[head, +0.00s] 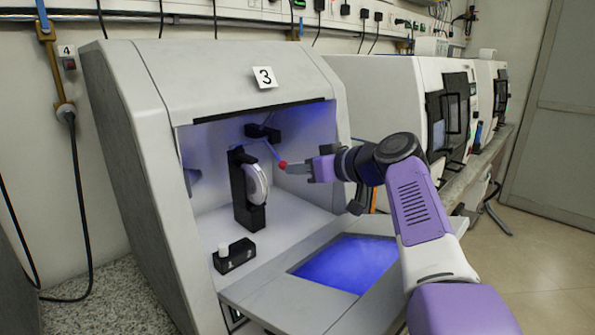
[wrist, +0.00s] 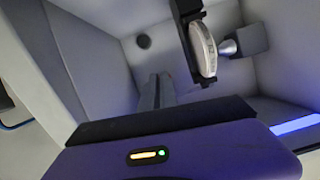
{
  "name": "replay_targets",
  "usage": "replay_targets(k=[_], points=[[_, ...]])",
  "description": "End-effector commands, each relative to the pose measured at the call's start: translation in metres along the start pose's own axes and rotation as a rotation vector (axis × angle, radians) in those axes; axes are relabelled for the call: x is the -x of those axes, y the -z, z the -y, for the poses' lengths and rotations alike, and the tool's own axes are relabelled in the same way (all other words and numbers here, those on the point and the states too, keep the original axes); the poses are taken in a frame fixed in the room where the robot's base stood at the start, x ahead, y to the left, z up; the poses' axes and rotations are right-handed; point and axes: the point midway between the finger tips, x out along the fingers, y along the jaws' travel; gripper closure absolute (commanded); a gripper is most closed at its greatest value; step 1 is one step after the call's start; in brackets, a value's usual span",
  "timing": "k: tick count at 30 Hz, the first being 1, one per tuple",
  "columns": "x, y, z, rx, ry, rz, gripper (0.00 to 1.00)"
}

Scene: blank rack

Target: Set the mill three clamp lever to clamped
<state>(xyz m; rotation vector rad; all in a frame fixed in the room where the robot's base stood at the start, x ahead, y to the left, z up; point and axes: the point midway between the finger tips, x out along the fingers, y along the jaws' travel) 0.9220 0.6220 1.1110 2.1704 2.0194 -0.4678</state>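Mill three (head: 264,78) is the near white machine marked "3", with its front open. Its clamp lever (head: 271,150) is a thin rod with a red ball knob (head: 283,164), slanting down to the right from a black block (head: 262,131) on the back wall. My gripper (head: 288,168) is inside the opening, its tips right beside the red knob; I cannot tell whether they touch it. The lever does not show in the wrist view.
A white disc (head: 256,184) is held in a black fixture (head: 239,190) left of my gripper; the disc also shows in the wrist view (wrist: 204,50). A small black box with a white button (head: 234,256) sits at the front left. More machines (head: 400,95) stand to the right.

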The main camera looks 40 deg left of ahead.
Motion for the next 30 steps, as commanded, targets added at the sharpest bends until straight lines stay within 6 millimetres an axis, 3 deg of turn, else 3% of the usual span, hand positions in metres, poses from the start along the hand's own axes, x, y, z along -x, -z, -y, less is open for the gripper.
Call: replay_targets(k=[1,16,23,30], points=[[-0.006,-0.009,0.004,-0.002,0.006,0.014,1.00],[-0.005,-0.013,0.004,-0.003,0.008,0.018,1.00],[0.015,-0.009,0.002,-0.001,0.005,0.011,1.00],[0.047,-0.004,0.001,0.001,0.000,0.003,1.00]])
